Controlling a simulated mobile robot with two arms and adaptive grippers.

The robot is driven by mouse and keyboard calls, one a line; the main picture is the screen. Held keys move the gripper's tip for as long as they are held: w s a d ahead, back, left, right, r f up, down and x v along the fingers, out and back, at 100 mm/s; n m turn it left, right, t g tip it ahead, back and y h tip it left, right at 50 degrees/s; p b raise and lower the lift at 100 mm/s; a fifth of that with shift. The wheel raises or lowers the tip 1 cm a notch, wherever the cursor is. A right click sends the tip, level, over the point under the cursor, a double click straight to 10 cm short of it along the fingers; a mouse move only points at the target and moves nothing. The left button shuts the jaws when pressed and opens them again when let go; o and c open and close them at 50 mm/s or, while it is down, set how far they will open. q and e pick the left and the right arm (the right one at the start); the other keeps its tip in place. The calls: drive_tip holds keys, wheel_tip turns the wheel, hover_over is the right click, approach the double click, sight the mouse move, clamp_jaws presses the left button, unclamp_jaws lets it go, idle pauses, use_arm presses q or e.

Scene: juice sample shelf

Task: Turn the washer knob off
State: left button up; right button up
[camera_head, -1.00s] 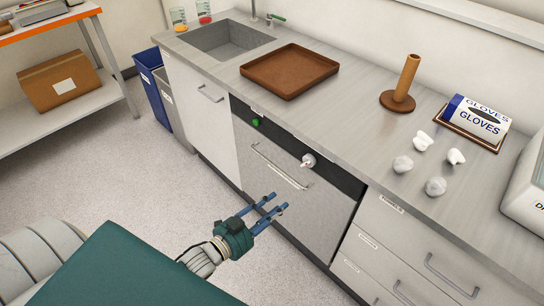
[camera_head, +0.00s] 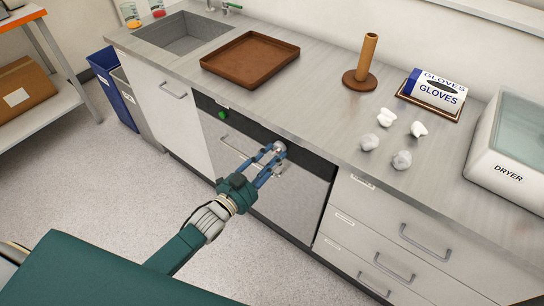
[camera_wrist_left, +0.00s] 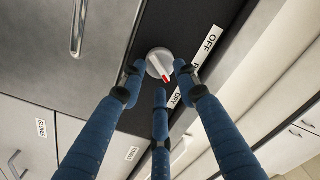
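The washer (camera_head: 290,190) is the grey-fronted machine under the counter, with a black top strip. In the left wrist view the fingertips (camera_wrist_left: 159,74) stand around the knob, with small gaps; contact cannot be told. My right gripper is not in view.
The washer's bar handle (camera_head: 236,146) and a green button (camera_head: 222,115) are left of the knob. The counter edge runs just above. Drawers with handles (camera_head: 394,268) stand to the right. A brown tray (camera_head: 250,60) and a dryer box (camera_head: 505,165) are on the counter.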

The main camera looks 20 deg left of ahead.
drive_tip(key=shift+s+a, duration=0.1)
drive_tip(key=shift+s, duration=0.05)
use_arm(q)
clamp_jaws()
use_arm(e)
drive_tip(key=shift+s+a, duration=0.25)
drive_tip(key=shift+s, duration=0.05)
use_arm(q)
drive_tip(key=shift+n, duration=0.4)
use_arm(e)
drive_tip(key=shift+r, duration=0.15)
use_arm(q)
drive_tip(key=shift+w+r+n+p, duration=0.15)
drive_tip(key=shift+n+p, duration=0.35)
drive_tip(key=shift+n, duration=0.5)
drive_tip(key=n, duration=0.3)
drive_tip(key=shift+a+n+p, duration=0.1)
drive_tip(key=shift+n+p, duration=0.2)
drive_tip(key=shift+n, duration=0.1)
drive_tip(key=n, duration=0.4)
drive_tip(key=shift+a, duration=0.15)
drive_tip(key=shift+a+n, duration=0.1)
drive_tip(key=shift+n, duration=1.5)
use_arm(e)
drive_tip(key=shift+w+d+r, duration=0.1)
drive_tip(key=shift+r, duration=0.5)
